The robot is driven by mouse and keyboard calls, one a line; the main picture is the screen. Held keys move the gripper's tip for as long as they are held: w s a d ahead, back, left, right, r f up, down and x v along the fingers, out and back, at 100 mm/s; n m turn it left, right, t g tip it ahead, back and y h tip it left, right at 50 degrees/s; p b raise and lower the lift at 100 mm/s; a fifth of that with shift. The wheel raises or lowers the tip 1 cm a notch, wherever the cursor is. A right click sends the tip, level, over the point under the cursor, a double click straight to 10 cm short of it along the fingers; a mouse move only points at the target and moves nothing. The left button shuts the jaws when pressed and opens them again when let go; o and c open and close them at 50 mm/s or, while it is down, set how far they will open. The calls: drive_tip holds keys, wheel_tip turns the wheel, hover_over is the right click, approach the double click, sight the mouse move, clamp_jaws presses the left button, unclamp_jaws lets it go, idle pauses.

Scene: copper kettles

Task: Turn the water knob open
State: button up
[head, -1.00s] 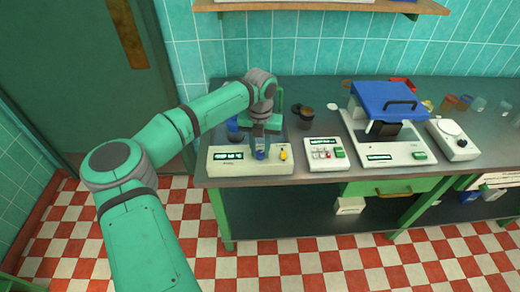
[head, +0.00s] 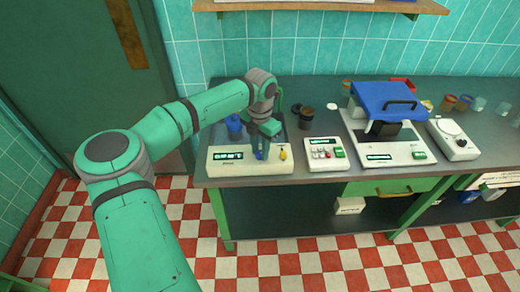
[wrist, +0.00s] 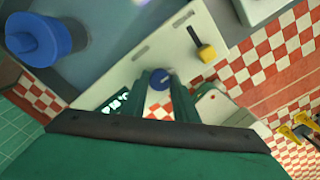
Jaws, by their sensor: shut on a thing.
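A white device (head: 225,166) with a lit display stands at the left end of the counter. A small round blue knob (wrist: 160,79) with a pale pointer mark is on its front panel; in the wrist view the mark is tilted. My gripper (head: 262,146) reaches down to the panel and is shut on this blue knob, a green finger on either side of it in the wrist view (wrist: 163,90). A yellow knob (wrist: 207,53) sits beside it on the same panel, apart from the fingers; it also shows in the head view (head: 283,155).
A blue round object (wrist: 36,40) stands behind the panel. To the right are a small keypad device (head: 325,154), a machine with a blue lid (head: 388,97) and a white scale-like device (head: 453,140). Dark jars (head: 305,117) stand behind. A checkered floor lies in front.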

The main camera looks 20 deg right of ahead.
sight(260, 153)
idle(0.3)
drive_tip(key=o, duration=1.1)
drive_tip(key=shift+c, duration=0.2)
wheel_tip(260, 153, up, 11)
drive_tip(key=shift+f, duration=0.1)
